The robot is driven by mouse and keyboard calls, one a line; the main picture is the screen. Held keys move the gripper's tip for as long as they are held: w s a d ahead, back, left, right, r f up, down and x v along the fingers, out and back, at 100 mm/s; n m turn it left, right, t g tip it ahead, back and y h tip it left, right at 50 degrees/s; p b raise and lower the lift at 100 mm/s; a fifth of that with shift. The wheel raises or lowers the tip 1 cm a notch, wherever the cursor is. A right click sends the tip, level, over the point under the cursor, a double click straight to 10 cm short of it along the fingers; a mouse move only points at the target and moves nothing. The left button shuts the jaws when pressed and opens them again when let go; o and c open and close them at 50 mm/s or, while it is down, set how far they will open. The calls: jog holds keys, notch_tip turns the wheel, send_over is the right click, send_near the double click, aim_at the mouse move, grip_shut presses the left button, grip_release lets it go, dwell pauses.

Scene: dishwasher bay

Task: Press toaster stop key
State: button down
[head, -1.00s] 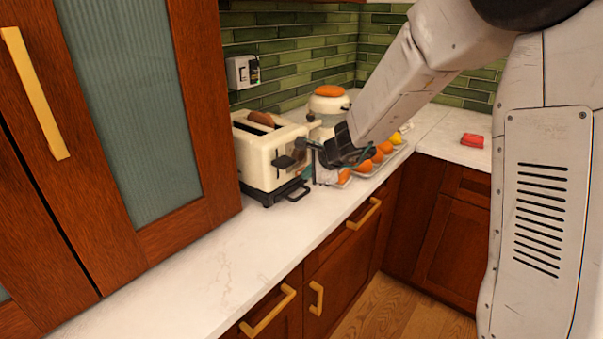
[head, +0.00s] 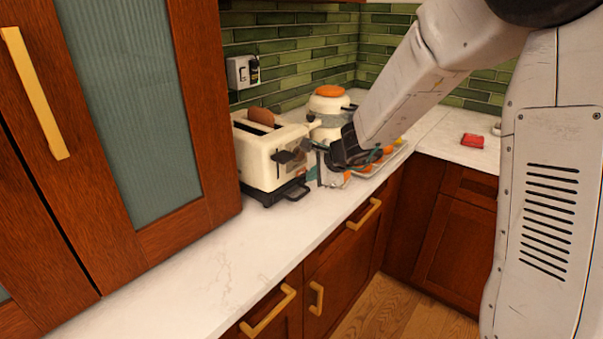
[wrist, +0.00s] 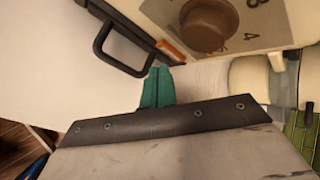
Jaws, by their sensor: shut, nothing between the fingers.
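The cream toaster (head: 262,160) stands on the counter, with a browned bread slice (head: 261,117) sticking up from its slot. Its black lever (head: 283,157) shows on the end face. My gripper (head: 312,172) is shut and empty beside that face, partly hidden by its own dark body. In the wrist view, the teal fingertips of my gripper (wrist: 158,86) are together, near the lower edge of the toaster face (wrist: 270,22). A brown dial (wrist: 209,24) with numbers and a small orange strip (wrist: 171,52) show there. I cannot tell whether the strip is the stop key, or whether the fingertips touch anything.
A black tray handle (wrist: 118,45) juts from the toaster's base. A cream appliance with an orange top (head: 329,91) stands behind, and a tray with orange items (head: 365,169) lies to the right. The counter (head: 190,265) in front is clear.

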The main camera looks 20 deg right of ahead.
jog(key=shift+s+d, duration=0.75)
jog(key=shift+s, duration=0.3)
jog(key=shift+s+d, duration=0.75)
jog(key=shift+s, duration=0.25)
jog(key=shift+a, duration=0.15)
jog(key=s+a+n+g+y, duration=0.1)
jog(key=s+a+n, duration=0.1)
jog(key=s+a+n+g+y, duration=0.1)
jog(key=s+a+n, duration=0.1)
jog(key=s, duration=0.1)
jog(key=shift+n, duration=0.3)
jog(key=s+d+r+n+g+h, duration=0.1)
jog(key=s+d+r+n+h, duration=0.1)
jog(key=s, duration=0.8)
jog(key=s+d+r+n+g+h, duration=0.1)
jog(key=s+r+n, duration=0.4)
jog(key=s, duration=0.5)
jog(key=s+d+r+n+g+h, duration=0.2)
jog(key=s+n, duration=0.5)
jog(key=s, duration=0.4)
jog(key=shift+d+r+g+h, duration=0.3)
jog(key=shift+d+r+g, duration=0.1)
jog(key=shift+d+r, duration=0.3)
jog(key=shift+s+a, duration=0.1)
